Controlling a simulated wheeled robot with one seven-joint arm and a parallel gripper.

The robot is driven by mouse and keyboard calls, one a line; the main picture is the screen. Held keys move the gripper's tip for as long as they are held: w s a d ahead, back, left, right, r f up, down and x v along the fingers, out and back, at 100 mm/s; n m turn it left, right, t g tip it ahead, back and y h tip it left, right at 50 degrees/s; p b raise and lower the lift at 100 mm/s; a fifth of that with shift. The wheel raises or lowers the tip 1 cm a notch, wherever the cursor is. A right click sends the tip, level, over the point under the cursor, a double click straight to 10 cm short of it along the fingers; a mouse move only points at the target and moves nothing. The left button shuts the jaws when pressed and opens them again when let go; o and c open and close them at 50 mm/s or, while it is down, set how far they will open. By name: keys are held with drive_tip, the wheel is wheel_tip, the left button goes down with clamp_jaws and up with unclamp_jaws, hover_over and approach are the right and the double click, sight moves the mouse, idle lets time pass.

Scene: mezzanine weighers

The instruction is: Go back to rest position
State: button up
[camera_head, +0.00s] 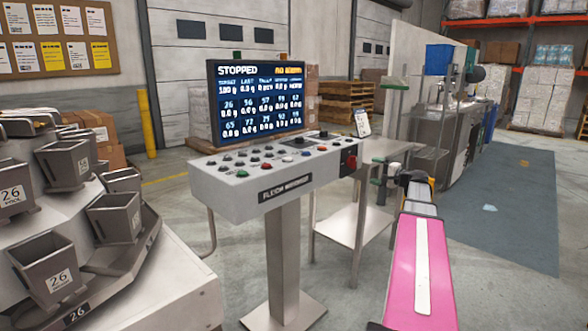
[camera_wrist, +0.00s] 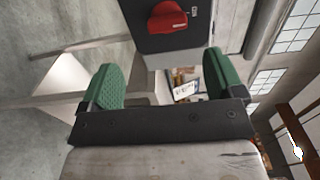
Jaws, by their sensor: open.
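My gripper (camera_wrist: 163,70) is open in the wrist view, with its two green pads wide apart and nothing held between them. In the head view my gripper (camera_head: 384,175) shows small at the far end of my pink arm, just right of the control console (camera_head: 262,178). The red rotary switch (camera_head: 349,162) on the console's right end also shows in the wrist view (camera_wrist: 167,17), beyond the pads and apart from them.
A screen (camera_head: 257,100) reading STOPPED stands on the console. A steel side table (camera_head: 340,222) is behind my gripper. A weigher with several grey buckets (camera_head: 65,163) fills the left. Open floor and a blue-grey mat (camera_head: 505,220) lie to the right.

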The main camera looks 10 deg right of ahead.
drive_tip(key=s+a+f+n+g+h, duration=0.2)
drive_tip(key=s+a+f+g, duration=0.2)
drive_tip(key=a+f, duration=0.6)
drive_tip(key=s+a+f+n+g+h, duration=0.15)
drive_tip(key=s+a+f+g, duration=0.3)
drive_tip(key=a+f, duration=0.6)
drive_tip(key=s+a+f+n+g+h, duration=0.2)
drive_tip(key=s+a+f+n+h, duration=0.1)
drive_tip(key=s+f, duration=0.3)
drive_tip(key=s+a+f+n+g+h, duration=0.3)
drive_tip(key=s+a+f, duration=0.3)
drive_tip(key=s, duration=0.5)
drive_tip(key=shift+s+n+h, duration=0.15)
drive_tip(key=shift+n+h, duration=0.3)
drive_tip(key=shift+h, duration=0.3)
drive_tip(key=shift+d+g, duration=0.1)
drive_tip(key=shift+g, duration=0.15)
